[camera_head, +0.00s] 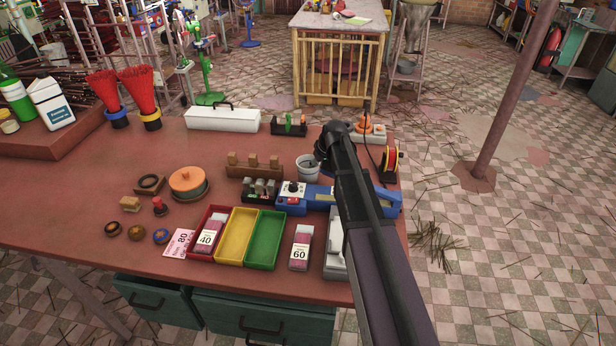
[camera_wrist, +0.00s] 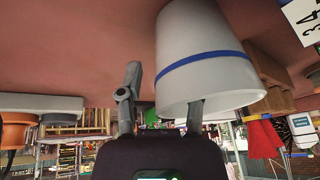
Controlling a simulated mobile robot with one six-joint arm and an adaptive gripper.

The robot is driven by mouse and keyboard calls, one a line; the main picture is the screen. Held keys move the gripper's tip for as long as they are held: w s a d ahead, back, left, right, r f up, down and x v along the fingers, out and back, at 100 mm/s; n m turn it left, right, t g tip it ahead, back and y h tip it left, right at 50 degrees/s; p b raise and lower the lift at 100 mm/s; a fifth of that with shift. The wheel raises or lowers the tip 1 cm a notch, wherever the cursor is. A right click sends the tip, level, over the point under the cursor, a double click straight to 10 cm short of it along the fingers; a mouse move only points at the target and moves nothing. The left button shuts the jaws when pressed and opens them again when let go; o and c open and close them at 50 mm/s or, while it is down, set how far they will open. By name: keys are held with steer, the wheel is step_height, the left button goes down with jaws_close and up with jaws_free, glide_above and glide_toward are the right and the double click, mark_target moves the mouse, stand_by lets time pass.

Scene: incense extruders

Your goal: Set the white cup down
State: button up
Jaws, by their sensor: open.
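The white cup (camera_head: 307,170) stands upright on the red-brown table behind the blue device. In the wrist view, which is upside down, the white cup (camera_wrist: 205,65) shows large with a blue band near its rim. My gripper (camera_wrist: 160,105) is open, with its fingers apart. The left finger in that view is clear of the cup; the other overlaps the cup's rim, and I cannot tell whether it is inside or in front. In the head view my gripper (camera_head: 326,158) is at the cup's right side, partly hidden by my arm.
A blue device (camera_head: 293,193) and a wooden rack (camera_head: 254,165) stand close to the cup. A white toolbox (camera_head: 222,118) and a dark holder (camera_head: 289,126) are behind. Red, yellow and green trays (camera_head: 262,241) lie in front. Bare table (camera_head: 90,200) shows at left.

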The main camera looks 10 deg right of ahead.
stand_by(0.5)
jaws_close()
steer(key=shift+r, duration=0.15)
step_height(320, 180, up, 10)
steer(key=p, duration=1)
stand_by(0.8)
